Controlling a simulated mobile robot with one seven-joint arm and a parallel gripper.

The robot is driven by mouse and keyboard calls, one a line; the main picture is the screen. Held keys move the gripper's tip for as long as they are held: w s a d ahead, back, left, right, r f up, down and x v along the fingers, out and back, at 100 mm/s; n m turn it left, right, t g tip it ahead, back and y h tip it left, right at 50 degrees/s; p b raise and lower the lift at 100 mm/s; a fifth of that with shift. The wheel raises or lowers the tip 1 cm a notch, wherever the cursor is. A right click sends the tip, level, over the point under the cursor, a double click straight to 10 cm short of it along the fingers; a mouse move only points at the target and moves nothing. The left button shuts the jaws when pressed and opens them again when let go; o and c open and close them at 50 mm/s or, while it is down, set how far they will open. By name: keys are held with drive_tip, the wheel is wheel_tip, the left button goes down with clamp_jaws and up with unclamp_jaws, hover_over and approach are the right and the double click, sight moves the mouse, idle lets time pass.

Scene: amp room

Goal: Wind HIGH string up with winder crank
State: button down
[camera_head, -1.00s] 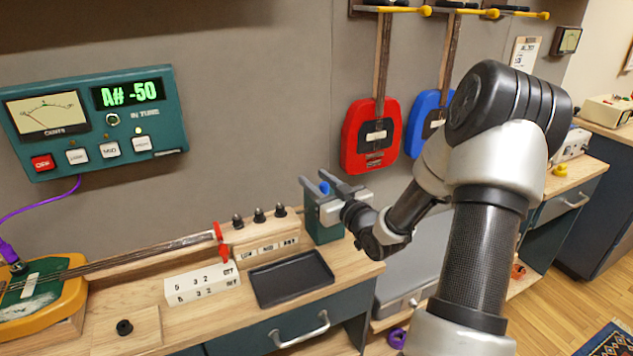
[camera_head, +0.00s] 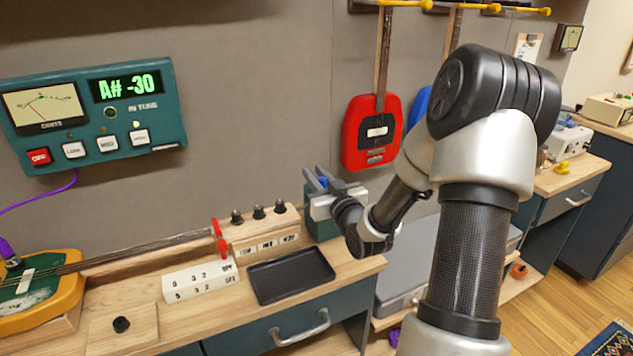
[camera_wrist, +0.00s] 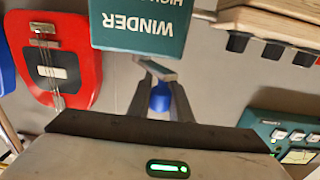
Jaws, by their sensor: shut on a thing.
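The winder is a teal box (camera_head: 320,226) at the right end of the bench. In the wrist view it shows upside-down lettering "WINDER" (camera_wrist: 140,25) and part of "HIGH". Its crank has a grey arm (camera_wrist: 157,69) and a blue knob (camera_wrist: 160,97). My gripper (camera_head: 316,180) is shut on the blue knob, one finger on each side, as the wrist view (camera_wrist: 160,88) also shows. The teal tuner (camera_head: 90,115) on the wall reads "A# -30", with a small light lit above its rightmost button. The yellow-and-green guitar (camera_head: 35,290) lies at the left; its strings are too fine to follow.
A black tray (camera_head: 290,274), a white number block (camera_head: 200,280) and a row of black knobs (camera_head: 258,212) sit on the bench left of the winder. A red guitar (camera_head: 371,133) hangs behind my arm. A round black peg (camera_head: 121,325) stands at front left.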

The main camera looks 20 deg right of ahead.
drive_tip(key=m+h+b, duration=0.2)
drive_tip(key=h+b, duration=0.1)
drive_tip(key=w+m+h+b, duration=0.1)
drive_tip(key=h, duration=0.1)
drive_tip(key=shift+a+f+g, duration=0.25)
drive_tip(key=shift+a+g, duration=0.05)
drive_tip(key=shift+g, duration=0.1)
drive_tip(key=m+g+h+b, duration=0.1)
drive_tip(key=m+h, duration=0.1)
drive_tip(key=w+m+g+h+b, duration=0.1)
drive_tip(key=m+h, duration=0.1)
drive_tip(key=h, duration=0.1)
drive_tip(key=shift+d+r+b, duration=0.1)
drive_tip(key=shift+r+b, duration=0.1)
drive_tip(key=shift+b, duration=0.15)
drive_tip(key=m+g+h, duration=0.2)
drive_tip(key=m+g+h+p, duration=0.1)
drive_tip(key=h, duration=0.1)
drive_tip(key=shift+w+d+r+g, duration=0.15)
drive_tip(key=shift+w+d+g, duration=0.2)
drive_tip(key=shift+g, duration=0.05)
drive_tip(key=shift+w+d+m+g+h+p, duration=0.15)
drive_tip(key=shift+m+g+h+p, duration=0.1)
drive_tip(key=shift+m+g+h, duration=0.3)
drive_tip(key=shift+d+m+g+h+p, duration=0.15)
drive_tip(key=shift+m+g+h+p, duration=0.15)
drive_tip(key=shift+m+g, duration=0.35)
drive_tip(key=shift+d+g, duration=0.1)
drive_tip(key=shift+g, duration=0.2)
